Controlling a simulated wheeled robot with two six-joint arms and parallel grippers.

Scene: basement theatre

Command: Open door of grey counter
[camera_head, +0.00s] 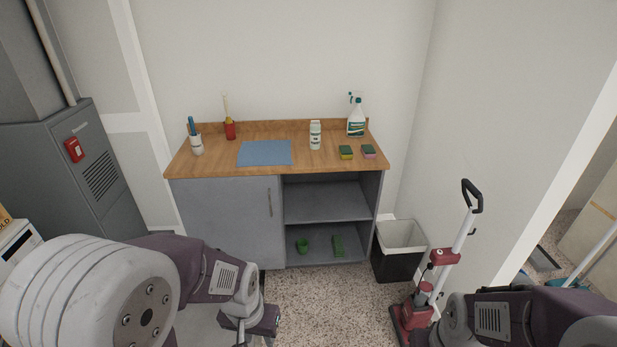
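The grey counter (279,230) stands against the far wall under a wooden top (215,158). Its grey door (228,218) covers the left half and appears shut, with a vertical metal handle (270,203) near its right edge. The right half is open shelving. My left gripper (255,328) is at the bottom of the head view, below and in front of the door and apart from the handle. Its fingers are partly cut off, so its opening is unclear. My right arm shows at the bottom right, with its gripper out of view.
A black bin (394,264) with a white liner stands right of the counter. A red upright cleaner (438,262) stands nearer, at right. A grey metal cabinet (85,170) is at left. Bottles, sponges and a blue mat (265,152) lie on top. Speckled floor before the counter is clear.

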